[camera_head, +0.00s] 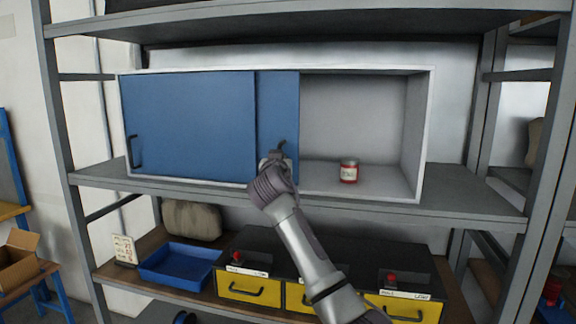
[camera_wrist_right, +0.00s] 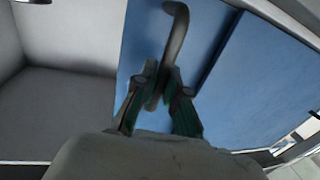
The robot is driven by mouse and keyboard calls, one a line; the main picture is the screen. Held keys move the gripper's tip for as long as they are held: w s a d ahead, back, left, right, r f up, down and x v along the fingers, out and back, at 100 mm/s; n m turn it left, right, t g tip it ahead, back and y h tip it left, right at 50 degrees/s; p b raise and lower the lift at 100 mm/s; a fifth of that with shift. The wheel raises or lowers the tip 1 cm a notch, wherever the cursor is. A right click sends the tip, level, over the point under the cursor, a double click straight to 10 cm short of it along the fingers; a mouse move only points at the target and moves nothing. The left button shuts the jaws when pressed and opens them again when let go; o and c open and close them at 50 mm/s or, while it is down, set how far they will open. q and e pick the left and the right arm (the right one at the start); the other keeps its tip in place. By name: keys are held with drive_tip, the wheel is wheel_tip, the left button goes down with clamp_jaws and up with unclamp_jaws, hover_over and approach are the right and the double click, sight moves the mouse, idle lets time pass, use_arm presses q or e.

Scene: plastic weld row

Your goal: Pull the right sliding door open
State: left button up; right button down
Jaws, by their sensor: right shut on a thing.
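The right sliding door (camera_head: 284,105) is a blue panel in a white-framed cabinet on the shelf. It stands mostly behind the blue left door (camera_head: 188,125), and the cabinet's right half is open. My right gripper (camera_head: 276,156) is at the lower part of the right door. In the right wrist view its green-padded fingers (camera_wrist_right: 162,92) are shut on the dark bar handle (camera_wrist_right: 178,32), whose curved upper end shows above them. The right door (camera_wrist_right: 150,45) fills the middle of that view. The left door's handle (camera_head: 134,152) is free. My left gripper is out of view.
A red and white can (camera_head: 349,171) stands on the cabinet floor in the open right half. Below are a blue tray (camera_head: 180,264), a sack (camera_head: 191,220) and yellow drawers (camera_head: 248,288) with handles. Grey shelf posts stand at both sides.

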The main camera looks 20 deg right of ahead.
drive_tip(key=c, duration=1.2)
unclamp_jaws()
drive_tip(key=v, duration=1.2)
drive_tip(key=shift+w+f, duration=0.1)
